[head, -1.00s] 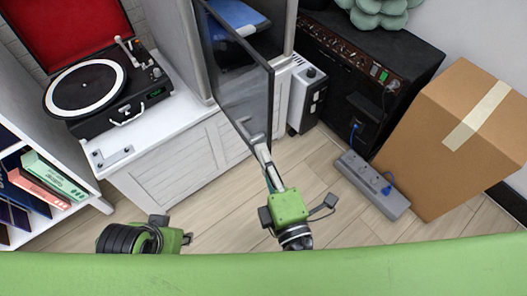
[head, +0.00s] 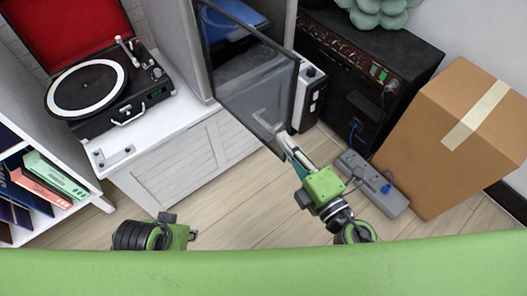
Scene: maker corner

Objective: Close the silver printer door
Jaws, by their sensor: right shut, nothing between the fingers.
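The silver printer (head: 207,62) stands on the white cabinet. Its dark see-through door (head: 255,88) is ajar, hinged at the left and swung out towards me, with a grey handle (head: 268,122) near its lower right edge. A blue print bed (head: 226,32) shows inside. My right gripper (head: 286,139) is shut and empty, with its fingertips at the door's lower right corner; I cannot tell whether they touch it. My left arm (head: 150,236) shows at the bottom left, and its fingers are not visible.
A black record player (head: 112,92) sits on the white cabinet (head: 185,165) at the left. A white box-shaped unit (head: 309,98), a black amplifier (head: 365,75), a grey power strip (head: 372,185) and a cardboard box (head: 455,140) stand at the right. The floor in front is clear.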

